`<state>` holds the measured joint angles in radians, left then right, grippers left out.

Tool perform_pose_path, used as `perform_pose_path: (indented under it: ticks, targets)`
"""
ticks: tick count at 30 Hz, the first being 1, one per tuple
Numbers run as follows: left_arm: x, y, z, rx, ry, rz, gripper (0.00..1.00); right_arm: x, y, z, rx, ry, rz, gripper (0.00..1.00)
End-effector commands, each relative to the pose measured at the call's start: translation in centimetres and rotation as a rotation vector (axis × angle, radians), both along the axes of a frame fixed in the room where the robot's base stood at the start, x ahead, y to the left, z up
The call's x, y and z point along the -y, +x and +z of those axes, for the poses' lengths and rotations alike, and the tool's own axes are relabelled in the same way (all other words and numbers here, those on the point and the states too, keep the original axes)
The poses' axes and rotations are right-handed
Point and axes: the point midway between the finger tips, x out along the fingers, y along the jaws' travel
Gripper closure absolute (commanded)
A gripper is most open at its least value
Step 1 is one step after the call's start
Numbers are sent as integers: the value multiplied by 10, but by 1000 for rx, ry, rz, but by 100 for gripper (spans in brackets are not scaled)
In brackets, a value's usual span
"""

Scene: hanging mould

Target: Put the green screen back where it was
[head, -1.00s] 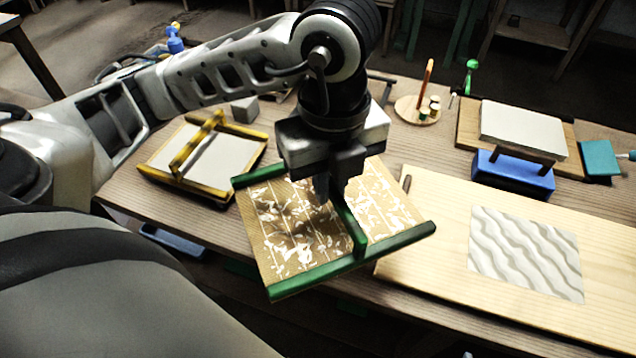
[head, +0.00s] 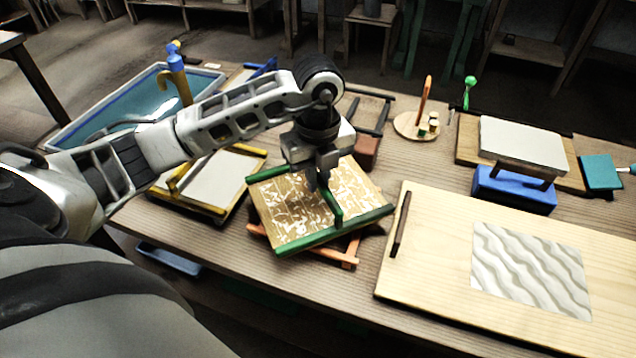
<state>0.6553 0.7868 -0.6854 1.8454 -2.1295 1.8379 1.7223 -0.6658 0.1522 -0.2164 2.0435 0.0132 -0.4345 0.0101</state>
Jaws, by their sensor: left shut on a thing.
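The green screen (head: 287,212) is a brown panel with a white pattern, green side bars and a green middle bar. My left gripper (head: 323,183) is shut on the middle bar from above. The screen is slightly turned and overlaps an orange wooden frame (head: 340,257) that shows below its near edge. I cannot tell whether the screen touches the frame. My right gripper is out of view.
A yellow-barred screen (head: 226,178) lies just left of the green one. A wooden board (head: 430,235) with a wavy-patterned sheet (head: 530,270) lies to the right. A water tray (head: 130,112) stands at back left; a reddish block (head: 367,152) is behind the green screen.

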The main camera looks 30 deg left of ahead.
Motion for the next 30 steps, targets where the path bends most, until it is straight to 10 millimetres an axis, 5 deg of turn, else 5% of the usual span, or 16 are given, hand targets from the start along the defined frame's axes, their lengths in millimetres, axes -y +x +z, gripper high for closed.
perform_pose_path:
  ticks: [5, 18, 19, 21, 30]
  targets:
    - [1, -1, -19, -2, -2, -1, 100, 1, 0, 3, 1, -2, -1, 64]
    - [1, -1, -27, -1, 0, -2, 100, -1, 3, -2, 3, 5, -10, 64]
    - [1, -1, -26, -1, 0, -1, 84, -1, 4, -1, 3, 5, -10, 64]
    - [1, -1, -26, -2, -1, -1, 68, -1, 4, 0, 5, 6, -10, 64]
    - [1, -1, -23, -1, 0, -1, 68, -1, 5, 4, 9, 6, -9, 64]
